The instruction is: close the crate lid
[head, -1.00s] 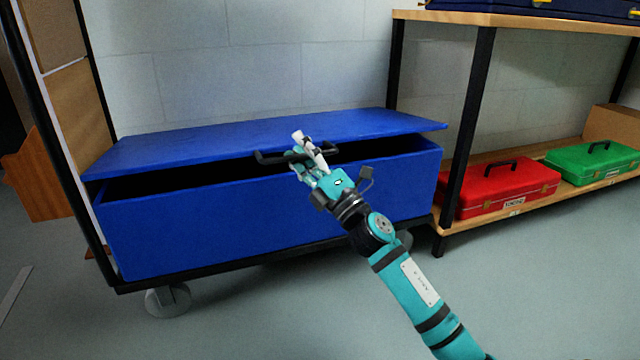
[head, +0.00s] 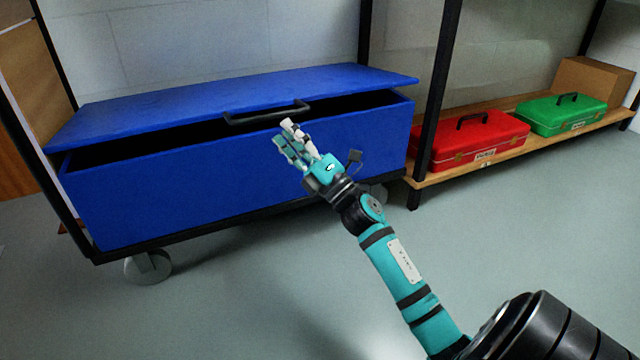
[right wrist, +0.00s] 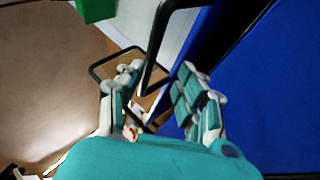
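The blue crate (head: 240,175) stands on a wheeled cart. Its blue lid (head: 180,105) is partly open, with a dark gap along the front and left side. A black bar handle (head: 268,115) is on the lid's front edge. My right gripper (head: 284,132) is in front of the crate, just below the handle and apart from it in the head view. Its fingers are spread and empty. In the right wrist view the handle (right wrist: 157,55) shows between and beyond the open fingers, with the crate front (right wrist: 275,90) at the right. My left gripper is not in view.
The cart has black posts and grey casters (head: 148,266). At the right, a low wooden shelf (head: 450,172) holds a red case (head: 470,142), a green case (head: 562,116) and a cardboard box (head: 595,78). The floor in front is clear.

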